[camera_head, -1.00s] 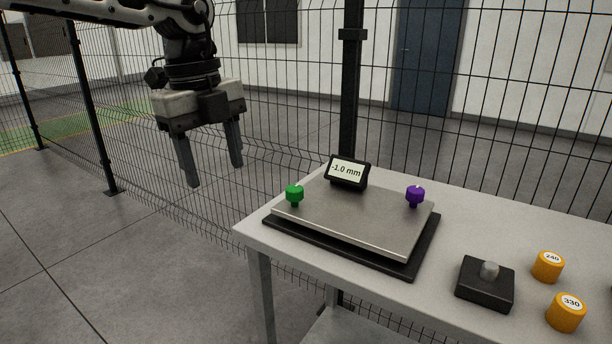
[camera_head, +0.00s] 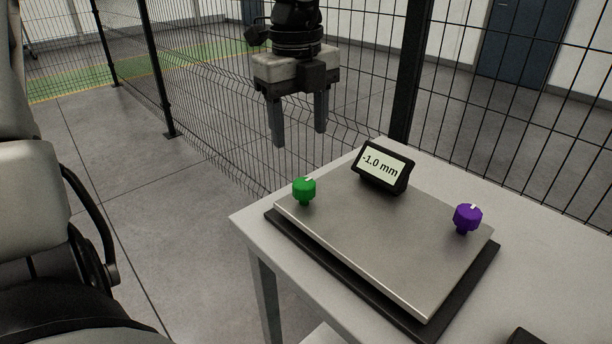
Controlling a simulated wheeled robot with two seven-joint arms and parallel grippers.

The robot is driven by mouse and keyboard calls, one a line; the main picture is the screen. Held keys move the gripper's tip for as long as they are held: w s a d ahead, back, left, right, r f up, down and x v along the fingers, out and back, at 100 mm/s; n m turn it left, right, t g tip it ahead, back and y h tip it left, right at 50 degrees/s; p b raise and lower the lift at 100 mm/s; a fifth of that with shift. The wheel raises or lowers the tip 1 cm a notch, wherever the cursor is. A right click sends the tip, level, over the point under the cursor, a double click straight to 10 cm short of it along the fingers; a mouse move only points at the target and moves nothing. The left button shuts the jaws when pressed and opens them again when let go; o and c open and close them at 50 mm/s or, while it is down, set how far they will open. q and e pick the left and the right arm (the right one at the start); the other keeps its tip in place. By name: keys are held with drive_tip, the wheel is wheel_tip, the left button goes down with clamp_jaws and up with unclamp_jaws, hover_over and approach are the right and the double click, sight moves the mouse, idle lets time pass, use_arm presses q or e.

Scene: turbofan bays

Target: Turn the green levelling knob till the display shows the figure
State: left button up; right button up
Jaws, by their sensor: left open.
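The green levelling knob (camera_head: 304,189) stands at the left corner of a grey metal plate (camera_head: 385,240). A white mark shows on its top. The display (camera_head: 384,167) at the plate's back edge reads -1.0 mm. A purple knob (camera_head: 467,217) stands at the plate's right corner. My left gripper (camera_head: 299,139) is open and empty, fingers pointing down. In the picture it is above the green knob and apart from it. My right gripper is not in view.
The plate rests on a black base (camera_head: 451,296) on a light grey table (camera_head: 251,224). A wire mesh fence (camera_head: 204,75) runs behind the table. A dark block (camera_head: 527,337) is cut off at the lower right. Part of my own arm fills the left edge.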

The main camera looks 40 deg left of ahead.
sight(303, 182)
use_arm(q)
drive_tip(key=f, duration=1.1)
drive_tip(key=shift+w+p, duration=0.25)
drive_tip(key=shift+p, duration=0.1)
drive_tip(key=c, duration=1)
